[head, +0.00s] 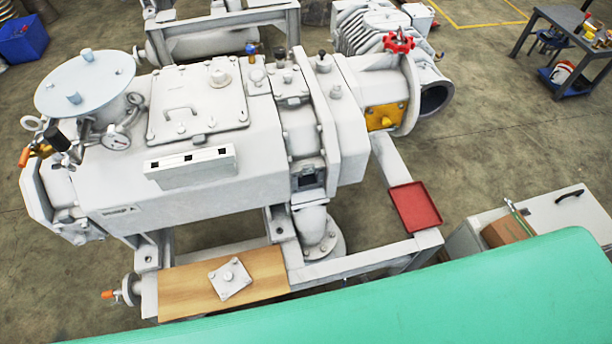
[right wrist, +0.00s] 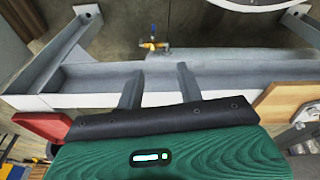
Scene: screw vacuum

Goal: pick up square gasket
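A small pale square plate (head: 230,279) with a round knob in its middle lies flat on a wooden board (head: 180,287) in the head view; it is the likeliest square gasket, but I cannot be sure. A yellow square plate (head: 386,116) sits on the pump's side below the red handwheel. My right gripper (right wrist: 158,72) has its two fingers apart with nothing between them, over a grey frame beam. The wooden board (right wrist: 283,102) is at its right in the wrist view; a pale edge beside it is partly cut off. Neither gripper shows in the head view.
The large white pump (head: 230,120) stands behind the board on a grey frame (head: 345,264). A red tray (head: 415,206) lies on the frame at right and shows in the wrist view's left (right wrist: 42,124). A white cabinet (head: 560,215) with a cardboard box (head: 507,231) stands further right.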

